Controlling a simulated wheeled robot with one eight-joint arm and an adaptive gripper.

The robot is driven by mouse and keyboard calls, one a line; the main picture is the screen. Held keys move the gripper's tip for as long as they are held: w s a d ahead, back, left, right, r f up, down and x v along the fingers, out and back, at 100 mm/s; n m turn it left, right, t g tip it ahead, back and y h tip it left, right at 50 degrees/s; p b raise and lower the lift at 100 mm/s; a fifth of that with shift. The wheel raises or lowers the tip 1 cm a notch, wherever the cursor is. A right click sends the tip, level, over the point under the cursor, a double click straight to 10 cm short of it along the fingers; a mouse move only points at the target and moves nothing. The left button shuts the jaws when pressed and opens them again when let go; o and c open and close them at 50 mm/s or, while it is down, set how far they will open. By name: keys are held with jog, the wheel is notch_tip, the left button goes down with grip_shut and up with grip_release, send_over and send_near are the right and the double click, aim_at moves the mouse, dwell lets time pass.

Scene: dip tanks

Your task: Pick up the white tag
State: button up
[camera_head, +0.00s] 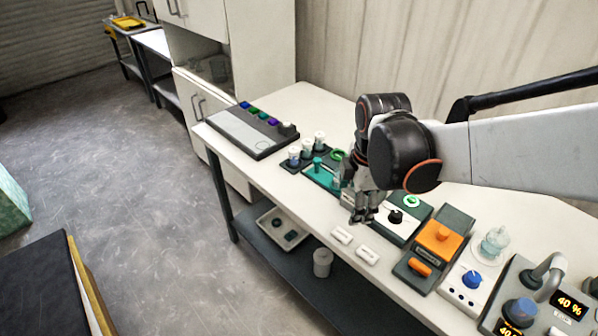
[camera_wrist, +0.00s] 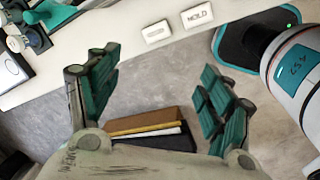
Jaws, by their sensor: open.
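Two small white tags lie flat on the white bench near its front edge. In the head view one tag (camera_head: 341,235) is just in front of my gripper (camera_head: 364,214), and the other tag (camera_head: 367,255) is a little further right. In the wrist view both show past the fingertips: a tag (camera_wrist: 156,31) with a small mark in its middle, and a tag (camera_wrist: 199,14) with dark lettering that seems to read HOLD. My gripper (camera_wrist: 158,68) is open and empty, with its teal-padded fingers wide apart, above the bench edge and touching neither tag.
Behind my gripper stand a white unit with a black knob (camera_head: 395,217) and a teal rack (camera_head: 322,176). An orange-topped unit (camera_head: 440,238) is to the right, a grey panel with coloured buttons (camera_head: 252,131) to the left. A lower shelf (camera_head: 262,252) holds a tray.

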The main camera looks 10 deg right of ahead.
jog(key=w+f+n+g+p, duration=0.1)
jog(key=w+f+n, duration=0.2)
jog(key=n, duration=0.2)
jog(key=n+g+b, duration=0.1)
jog(key=n+b, duration=0.1)
send_over(340, 236)
notch_tip(340, 236, down, 10)
jog(key=shift+s+d+f, duration=0.1)
jog(key=shift+s+d, duration=0.05)
jog(key=shift+w+f+b, duration=0.2)
jog(key=shift+f+b, duration=1)
jog(key=shift+f, duration=1.4)
jog(key=shift+r, duration=0.1)
jog(key=shift+c, duration=0.5)
jog(key=c, duration=0.9)
